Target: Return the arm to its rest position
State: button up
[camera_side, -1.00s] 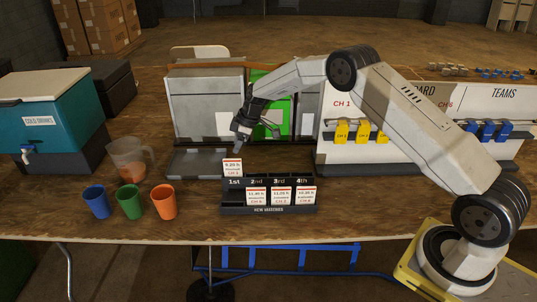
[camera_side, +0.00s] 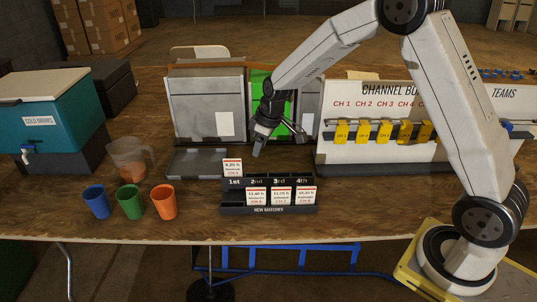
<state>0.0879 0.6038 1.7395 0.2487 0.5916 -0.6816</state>
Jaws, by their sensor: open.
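My gripper (camera_side: 258,150) is at the end of my white arm, in the air just above and behind the card rack. It points down and shows nothing between its fingers. The dark card rack (camera_side: 268,210), marked "NEW BATTERIES", stands on the table below it. One white card (camera_side: 232,167) stands in the upper row at "1st". Several more cards stand in the lower row under "2nd", "3rd" and "4th". My arm rises from its base at the right and bends high above the channel board.
The channel board (camera_side: 355,153) with yellow tags stands right of the gripper. Grey cases (camera_side: 208,103) and a green panel (camera_side: 279,112) stand behind. Blue (camera_side: 97,203), green (camera_side: 130,204) and orange (camera_side: 164,203) cups, a pitcher (camera_side: 128,158) and a teal cooler (camera_side: 60,110) are at left.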

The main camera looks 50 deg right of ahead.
jog(key=s+a+r+m+h, duration=0.1)
jog(key=s+m, duration=0.3)
jog(key=s, duration=1.8)
jog(key=shift+s+a+r+m, duration=0.3)
jog(key=shift+s+a+r, duration=0.05)
jog(key=shift+a+r, duration=0.15)
